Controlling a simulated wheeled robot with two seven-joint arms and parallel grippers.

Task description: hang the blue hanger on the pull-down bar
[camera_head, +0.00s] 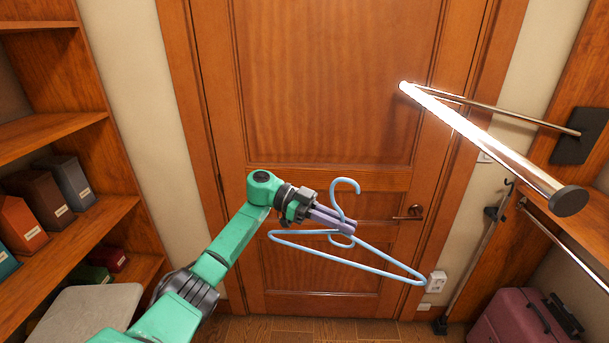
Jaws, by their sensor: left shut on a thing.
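The light blue hanger (350,262) is in the middle of the head view, its open hook at the top and its triangular body below. My left gripper (350,226) is shut on it at the neck, just below the hook, with purple fingers. The hanger hangs in the air in front of the door, slightly tilted down to the right. The shiny pull-down bar (480,138) is at the upper right, apart from the hanger, with a dark round end cap (570,200). My right gripper is not in view.
A wooden door (335,80) with a dark handle (408,213) is behind the hanger. Shelves with several storage boxes (40,200) stand at the left. A maroon suitcase (515,318) is at the lower right. A bar arm (500,110) runs to a dark wall mount (578,136).

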